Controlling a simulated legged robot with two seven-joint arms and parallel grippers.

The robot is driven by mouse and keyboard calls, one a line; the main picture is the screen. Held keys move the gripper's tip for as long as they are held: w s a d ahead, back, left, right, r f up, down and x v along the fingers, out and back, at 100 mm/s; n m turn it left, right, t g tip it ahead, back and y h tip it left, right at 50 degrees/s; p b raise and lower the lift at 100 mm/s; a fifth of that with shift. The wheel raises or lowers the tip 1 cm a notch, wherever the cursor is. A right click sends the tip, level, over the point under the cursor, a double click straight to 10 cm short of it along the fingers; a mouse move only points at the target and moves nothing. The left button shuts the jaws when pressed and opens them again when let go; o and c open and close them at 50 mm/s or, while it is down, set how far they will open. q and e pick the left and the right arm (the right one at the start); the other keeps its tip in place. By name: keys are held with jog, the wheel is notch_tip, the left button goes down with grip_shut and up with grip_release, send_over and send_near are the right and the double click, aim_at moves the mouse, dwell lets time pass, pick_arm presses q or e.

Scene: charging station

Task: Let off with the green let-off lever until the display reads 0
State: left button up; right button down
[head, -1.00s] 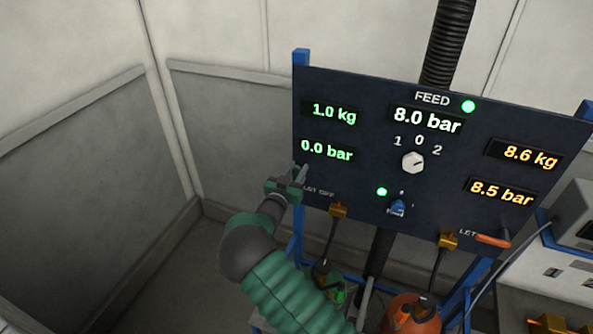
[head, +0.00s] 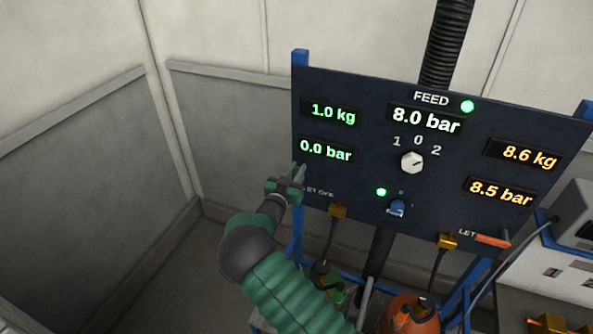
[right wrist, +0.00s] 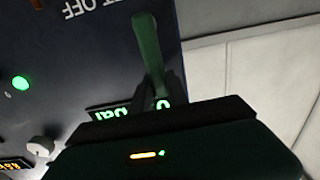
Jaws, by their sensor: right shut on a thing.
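The green let-off lever (right wrist: 149,50) shows in the right wrist view, in front of the dark panel beside the letters "OFF". My right gripper (head: 299,174) is at the panel's left edge in the head view, where it hides the lever. In the right wrist view my right gripper (right wrist: 158,92) is shut on the lever's lower part in the picture. The green pressure display (head: 326,151) reads 0.0 bar, and the green weight display (head: 333,112) above it reads 1.0 kg. My left gripper is not in view.
The panel (head: 360,90) also has a FEED display (head: 426,120) at 8.0 bar, a white selector knob (head: 412,162), a blue knob (head: 397,208) and an orange lever (head: 493,241). Orange displays (head: 500,192) read 8.5 bar and 8.6 kg. Hoses hang below.

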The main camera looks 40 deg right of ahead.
dwell(0.7)
jog(key=shift+f+m+b, duration=0.1)
jog(key=shift+m+b, duration=0.2)
jog(key=shift+b, duration=0.4)
jog(key=s+m+b, duration=0.1)
jog(key=b, duration=0.2)
jog(key=s+d+f+m+b, duration=0.1)
jog(key=m+b, duration=0.1)
jog(key=b, duration=0.1)
jog(key=s+d+m+b, duration=0.1)
jog(key=m+b, duration=0.1)
jog(key=b, duration=0.1)
jog(key=shift+s+f+b, duration=0.1)
jog(key=shift+f+b, duration=0.2)
jog(key=shift+b, duration=0.1)
jog(key=s+f+m+b, duration=0.1)
jog(key=f+m+b, duration=0.1)
jog(key=b, duration=0.5)
jog(key=s+d+f+m+b, duration=0.1)
jog(key=f+m+b, duration=0.1)
jog(key=m+b, duration=0.3)
jog(key=s+d+f+m+b, duration=0.1)
jog(key=m+b, duration=0.3)
jog(key=b, duration=0.5)
jog(key=shift+s+f, duration=0.1)
jog(key=shift+f, duration=0.3)
jog(key=shift+f+m+b, duration=0.25)
jog(key=shift+m+b, duration=0.45)
jog(key=shift+b, duration=0.35)
